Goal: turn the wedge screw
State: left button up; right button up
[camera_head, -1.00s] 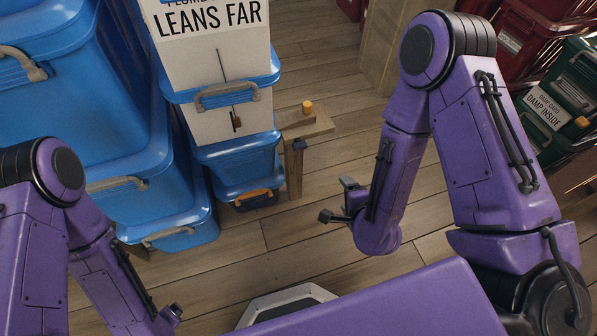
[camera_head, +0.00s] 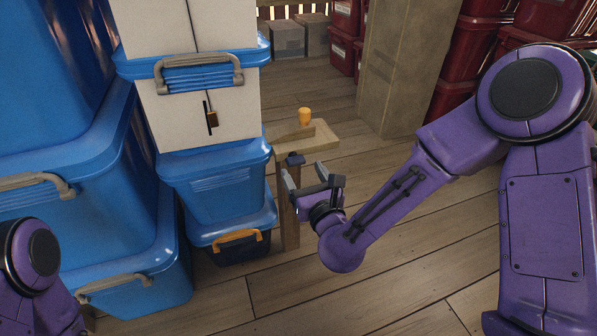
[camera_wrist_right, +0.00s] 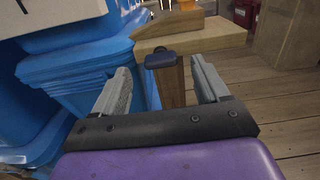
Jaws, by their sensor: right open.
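A small dark blue knob (camera_head: 294,158), which looks like the wedge screw, sits on the front of a wooden post under a wooden ledge (camera_head: 318,138). In the right wrist view the knob (camera_wrist_right: 163,60) shows between and beyond my fingers. My right gripper (camera_head: 308,180) is open just in front of and below the knob, with nothing between its fingers; it also shows in the right wrist view (camera_wrist_right: 162,72). I cannot tell whether the fingertips reach the knob. My left gripper is out of view; only part of that arm shows.
Blue lidded bins (camera_head: 215,190) and a white bin (camera_head: 200,110) stand stacked close left of the post. An orange piece (camera_head: 305,116) stands on the ledge. A tall wooden pillar (camera_head: 400,65) and red bins (camera_head: 475,60) are behind.

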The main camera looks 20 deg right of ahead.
aim_at(298, 163)
jog(key=w, duration=0.4)
jog(key=shift+w+b, duration=0.15)
jog(key=shift+b, duration=0.15)
jog(key=c, duration=1.1)
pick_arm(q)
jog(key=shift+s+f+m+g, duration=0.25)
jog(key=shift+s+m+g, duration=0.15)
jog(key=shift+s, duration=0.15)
pick_arm(e)
jog(key=shift+o, duration=0.2)
